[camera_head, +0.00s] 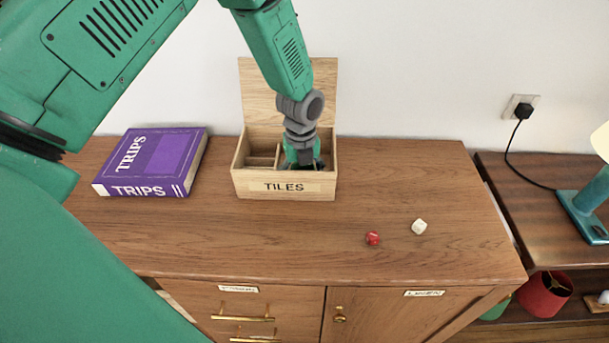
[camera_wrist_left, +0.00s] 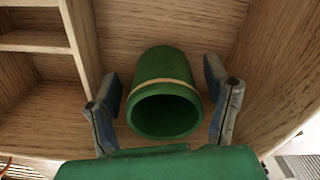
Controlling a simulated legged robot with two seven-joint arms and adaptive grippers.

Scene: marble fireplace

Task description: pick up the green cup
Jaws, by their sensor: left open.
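The green cup (camera_wrist_left: 155,65) shows in the left wrist view inside a compartment of the wooden box marked TILES (camera_head: 284,188). It has a thin tan band, and its open mouth faces my gripper's palm. I cannot tell whether it stands or lies. My left gripper (camera_wrist_left: 162,80) is open, with one finger on each side of the cup; small gaps show between fingers and cup. In the head view my left gripper (camera_head: 303,158) reaches down into the right part of the box and hides the cup. My right gripper is not in view.
The box's raised lid (camera_head: 257,90) stands behind, and its dividers (camera_wrist_left: 82,50) lie left of the cup. A purple TRIPS book (camera_head: 152,163), a red die (camera_head: 373,238) and a white die (camera_head: 419,227) rest on the cabinet top (camera_head: 300,240). Its front is mostly clear.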

